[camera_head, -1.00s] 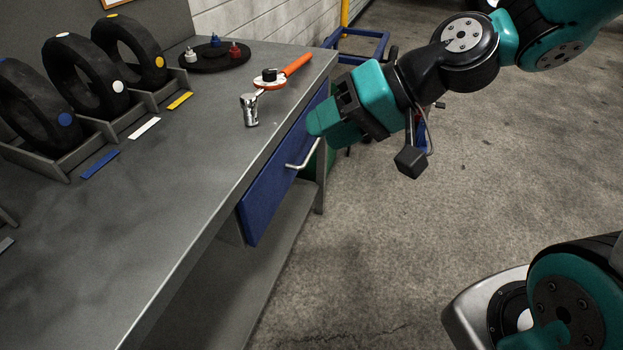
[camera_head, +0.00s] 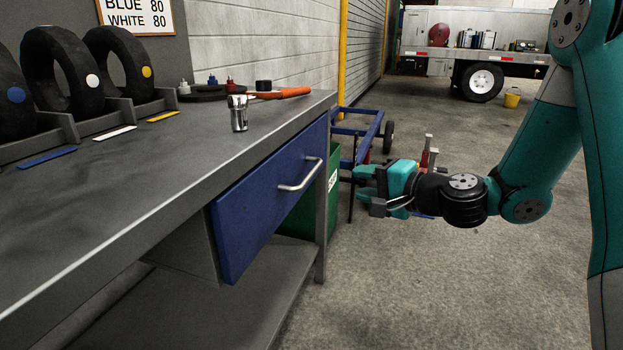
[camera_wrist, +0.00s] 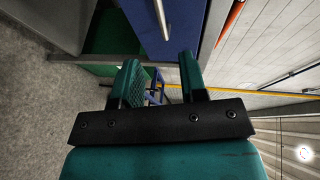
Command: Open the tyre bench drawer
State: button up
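The blue drawer (camera_head: 262,203) sits under the top of the grey tyre bench (camera_head: 172,172), its face looking shut. Its silver bar handle (camera_head: 301,175) is on the front. My gripper (camera_head: 362,182) is to the right of the handle in the head view, apart from it. In the wrist view my gripper (camera_wrist: 160,85) has its two teal fingers spread with nothing between them. The drawer front (camera_wrist: 184,30) and the handle (camera_wrist: 160,18) show beyond the fingers there, near the top.
On the bench are a torque wrench with an orange handle (camera_head: 285,92), a metal socket (camera_head: 238,113) and several tyres in holders. A green bin (camera_head: 305,214) and a blue cart frame (camera_head: 350,135) stand past the bench end.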

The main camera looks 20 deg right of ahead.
aim_at(311, 171)
jog(key=x, duration=1.4)
jog(key=shift+w+a+f, duration=0.1)
jog(key=shift+a, duration=0.1)
grip_shut()
